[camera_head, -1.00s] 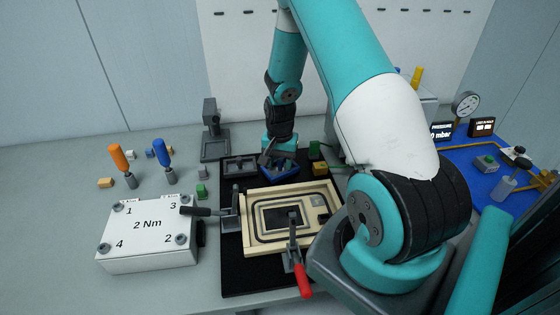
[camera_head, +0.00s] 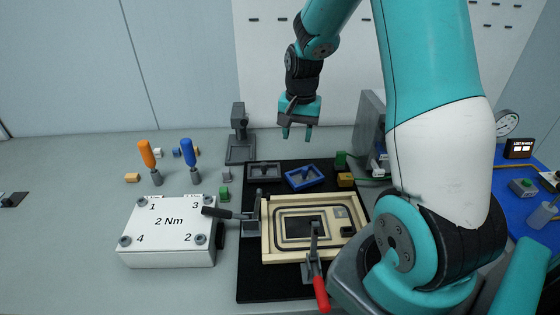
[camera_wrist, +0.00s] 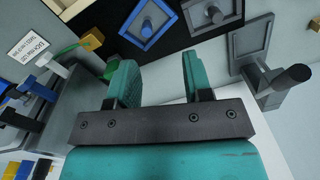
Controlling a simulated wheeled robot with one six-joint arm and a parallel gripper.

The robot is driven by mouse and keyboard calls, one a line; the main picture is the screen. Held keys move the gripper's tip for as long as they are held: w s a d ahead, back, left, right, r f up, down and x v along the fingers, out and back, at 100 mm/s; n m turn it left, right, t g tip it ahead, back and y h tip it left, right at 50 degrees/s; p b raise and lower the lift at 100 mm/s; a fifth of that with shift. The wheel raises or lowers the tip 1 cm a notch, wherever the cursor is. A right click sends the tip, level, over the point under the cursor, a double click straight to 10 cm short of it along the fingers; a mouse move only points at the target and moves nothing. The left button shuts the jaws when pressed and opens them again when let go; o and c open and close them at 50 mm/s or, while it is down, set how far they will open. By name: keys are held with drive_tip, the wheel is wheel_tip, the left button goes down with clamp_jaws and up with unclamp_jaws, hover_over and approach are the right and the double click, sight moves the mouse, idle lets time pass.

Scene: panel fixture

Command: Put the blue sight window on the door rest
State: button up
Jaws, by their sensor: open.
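The blue sight window (camera_head: 304,178) is a blue frame with a grey centre, lying slightly turned on the black mat; it also shows at the top of the wrist view (camera_wrist: 150,22). My gripper (camera_head: 297,134) is open and empty, raised above and behind the window, apart from it. Its two teal fingers show in the wrist view (camera_wrist: 158,72) with nothing between them. A grey stand (camera_head: 240,140) with a flat base and an upright post is left of the window, seen also in the wrist view (camera_wrist: 252,42). I cannot tell for certain that it is the door rest.
A grey frame (camera_head: 263,172) lies just left of the blue window. Green (camera_head: 340,160) and yellow (camera_head: 345,180) blocks are to its right. In front are a beige panel fixture (camera_head: 266,240), a red-handled clamp (camera_head: 320,290) and a white "2 Nm" box (camera_head: 168,245).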

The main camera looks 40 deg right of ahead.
drive_tip(key=s+a+r+n+y, duration=0.1)
drive_tip(key=a+r+n, duration=0.2)
drive_tip(key=a, duration=0.4)
drive_tip(key=s+a+r+n+y, duration=0.1)
drive_tip(key=s+a+r+n, duration=0.2)
drive_tip(key=a, duration=0.4)
drive_tip(key=s+a+r+n+y, duration=0.1)
drive_tip(key=s+a+r+n, duration=0.2)
drive_tip(key=s+a+n, duration=0.2)
drive_tip(key=s+a+r+n+y, duration=0.1)
drive_tip(key=s+a+r+n, duration=0.3)
drive_tip(key=s+a, duration=0.6)
drive_tip(key=n, duration=0.2)
drive_tip(key=shift+s+n, duration=0.3)
drive_tip(key=shift+s, duration=0.1)
drive_tip(key=shift+r, duration=0.15)
